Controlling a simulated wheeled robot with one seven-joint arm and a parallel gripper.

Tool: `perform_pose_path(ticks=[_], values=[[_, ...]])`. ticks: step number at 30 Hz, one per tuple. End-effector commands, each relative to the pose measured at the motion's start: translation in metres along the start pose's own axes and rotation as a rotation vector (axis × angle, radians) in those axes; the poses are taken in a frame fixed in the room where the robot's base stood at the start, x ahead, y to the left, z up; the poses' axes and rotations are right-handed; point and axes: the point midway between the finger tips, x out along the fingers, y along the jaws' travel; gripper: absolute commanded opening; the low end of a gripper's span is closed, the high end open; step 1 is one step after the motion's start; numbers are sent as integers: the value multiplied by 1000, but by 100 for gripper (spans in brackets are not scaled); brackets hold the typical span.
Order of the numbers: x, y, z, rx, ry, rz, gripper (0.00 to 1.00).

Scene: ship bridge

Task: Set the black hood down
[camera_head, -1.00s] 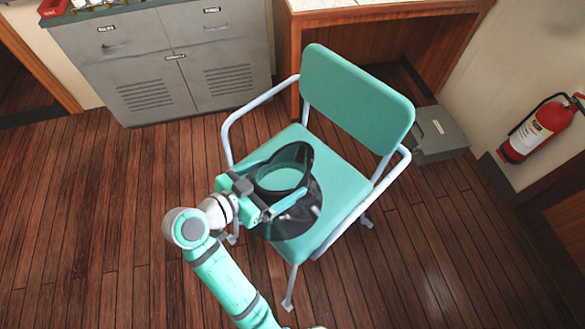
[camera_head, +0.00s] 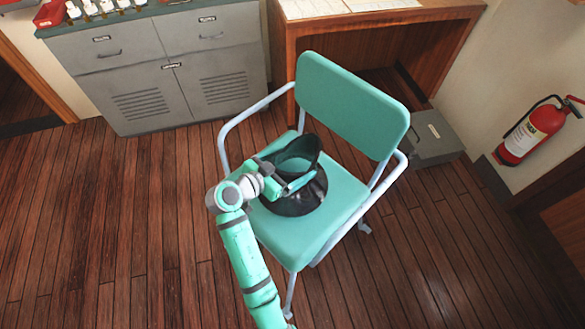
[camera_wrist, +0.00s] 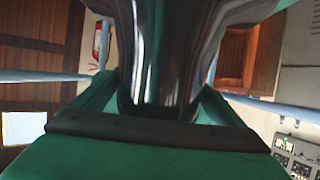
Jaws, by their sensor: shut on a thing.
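The black hood (camera_head: 303,200) is a glossy, flared, open-topped piece at the seat of the teal chair (camera_head: 330,225). Its wide rim is down and its narrower open end is up. My gripper (camera_head: 290,182) is shut on the hood's upper part, from the left. In the wrist view the glossy dark hood (camera_wrist: 170,60) fills the middle, between my gripper's fingers. The hood's base appears at the seat; I cannot tell whether it is touching.
The chair has a teal backrest (camera_head: 352,105) and pale metal armrests (camera_head: 240,120). A grey cabinet (camera_head: 165,75) with bottles stands behind left, and a wooden desk (camera_head: 390,40) behind. A grey box (camera_head: 435,138) and a fire extinguisher (camera_head: 532,130) are at right. Floor at left is clear.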

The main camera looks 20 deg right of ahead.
Motion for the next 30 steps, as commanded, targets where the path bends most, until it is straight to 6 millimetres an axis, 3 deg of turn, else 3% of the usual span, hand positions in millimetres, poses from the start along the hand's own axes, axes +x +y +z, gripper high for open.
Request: perform_pose_path(ticks=[9, 20, 21, 30], values=[[16, -1, 29, 0, 0, 2, 37], [18, -1, 32, 0, 1, 2, 37], [18, -1, 33, 0, -1, 2, 100], [17, -1, 30, 1, 0, 2, 100]])
